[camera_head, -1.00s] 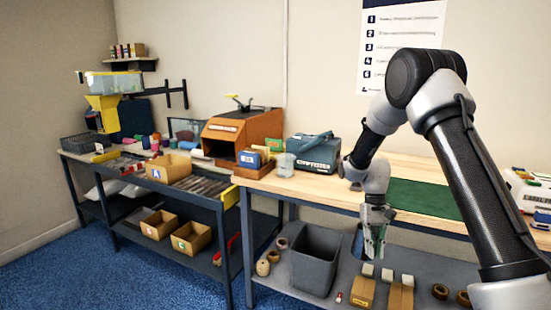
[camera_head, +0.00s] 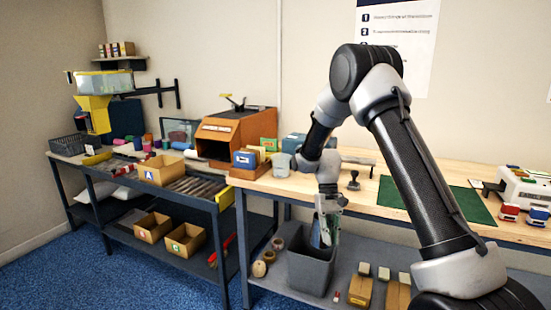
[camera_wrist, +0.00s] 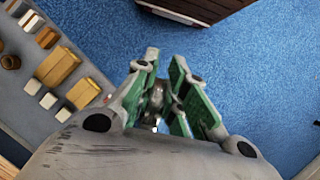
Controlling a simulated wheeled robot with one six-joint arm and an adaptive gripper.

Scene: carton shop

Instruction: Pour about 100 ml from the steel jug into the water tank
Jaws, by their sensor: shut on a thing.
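My gripper (camera_head: 328,226) hangs pointing down in front of the right bench, just above the dark grey bin on its lower shelf. It also shows in the wrist view (camera_wrist: 166,112), its green-padded fingers shut on a shiny metal piece of the steel jug (camera_wrist: 158,99). Most of the jug is hidden by the fingers; a blue-grey strip of it (camera_head: 316,233) shows beside them in the head view.
The grey bin (camera_head: 304,273) stands below my gripper. The bench top (camera_head: 265,185) holds an orange-brown cabinet (camera_head: 232,130), a dark stamp (camera_head: 354,181) and a green mat (camera_head: 455,203). Rolls and small boxes lie on the lower shelf. Blue floor (camera_wrist: 235,60) is clear in front.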

